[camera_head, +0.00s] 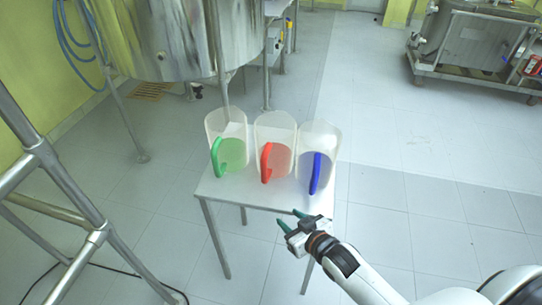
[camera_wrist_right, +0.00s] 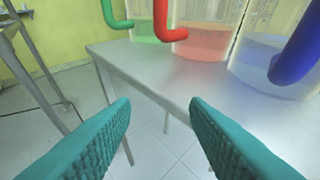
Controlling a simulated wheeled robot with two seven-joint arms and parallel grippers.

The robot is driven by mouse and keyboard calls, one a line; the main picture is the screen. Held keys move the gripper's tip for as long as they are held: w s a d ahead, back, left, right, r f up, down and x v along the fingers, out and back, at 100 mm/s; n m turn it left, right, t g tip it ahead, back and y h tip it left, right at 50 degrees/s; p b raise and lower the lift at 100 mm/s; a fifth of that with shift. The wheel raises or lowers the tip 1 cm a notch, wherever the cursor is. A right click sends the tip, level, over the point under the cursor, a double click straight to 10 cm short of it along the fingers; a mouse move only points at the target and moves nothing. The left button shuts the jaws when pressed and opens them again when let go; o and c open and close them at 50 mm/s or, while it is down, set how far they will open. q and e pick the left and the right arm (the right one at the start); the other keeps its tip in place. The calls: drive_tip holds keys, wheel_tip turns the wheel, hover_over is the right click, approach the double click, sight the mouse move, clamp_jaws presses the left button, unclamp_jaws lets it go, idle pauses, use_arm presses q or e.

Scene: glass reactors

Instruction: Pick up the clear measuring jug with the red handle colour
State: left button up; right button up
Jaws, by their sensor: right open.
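Three clear jugs stand side by side on a small white table (camera_head: 228,196). The jug with the red handle (camera_head: 266,162) is in the middle and looks reddish in its lower part; its red handle faces me and also shows at the top of the right wrist view (camera_wrist_right: 162,22). The green-handled jug (camera_head: 217,158) is on its left and the blue-handled jug (camera_head: 315,174) on its right. My right gripper (camera_head: 289,220) is open and empty, in front of the table's near edge. Its two green fingers (camera_wrist_right: 160,125) are apart, short of the jugs. My left gripper is not in view.
A large steel tank (camera_head: 175,40) on legs stands behind the table. Metal tube framing (camera_head: 90,215) is at the left. Another steel unit on a frame (camera_head: 470,45) is at the back right. The tiled floor right of the table is clear.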

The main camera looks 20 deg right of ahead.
sight(266, 172)
drive_tip(key=w+r+n+t+y, duration=0.1)
drive_tip(key=w+r+t+y, duration=0.25)
drive_tip(key=r, duration=0.35)
drive_tip(key=shift+t, duration=0.25)
drive_tip(key=x, duration=0.5)
drive_tip(key=p+x, duration=0.1)
drive_tip(key=x, duration=0.5)
drive_tip(key=shift+w+d+r, duration=0.15)
drive_tip(key=shift+d, duration=0.05)
drive_tip(key=shift+w+a, duration=0.2)
drive_tip(key=shift+w, duration=0.3)
clamp_jaws()
